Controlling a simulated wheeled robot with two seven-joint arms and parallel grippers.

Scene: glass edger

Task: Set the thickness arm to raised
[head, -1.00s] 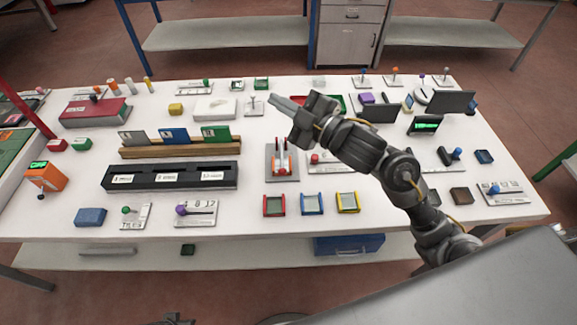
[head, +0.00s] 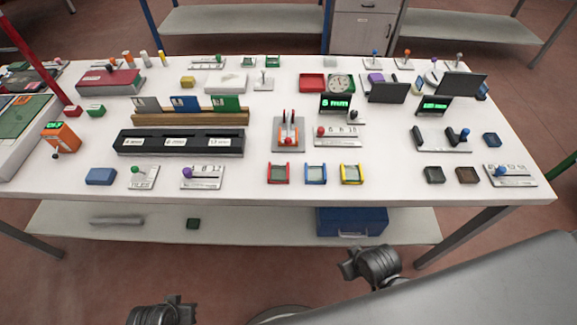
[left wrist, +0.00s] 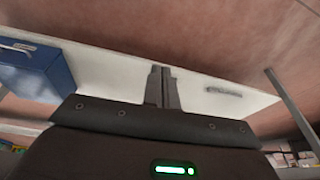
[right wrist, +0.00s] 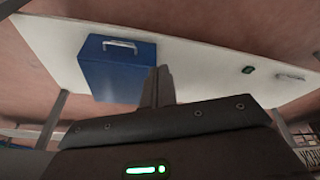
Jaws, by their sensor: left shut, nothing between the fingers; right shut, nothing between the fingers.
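No part is readably labelled as the thickness arm, so I cannot tell which one it is. A display reading "5 mm" (head: 335,104) stands mid-table behind a numbered slide plate with a red knob (head: 321,132). An upright lever with a pale knob (head: 263,79) stands at the back centre. A grey base with two upright prongs and orange-red parts (head: 289,134) is in the middle. My left gripper (left wrist: 163,87) is shut and empty in the left wrist view. My right gripper (right wrist: 158,87) is shut and empty in the right wrist view. Both are away from the tabletop parts.
The white table carries many small fixtures, including a black slotted rack (head: 180,142), dark screens (head: 388,93) and coloured trays (head: 316,174). A lower shelf (head: 270,222) holds a blue toolbox (head: 351,221). Bare tabletop shows along the front edge.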

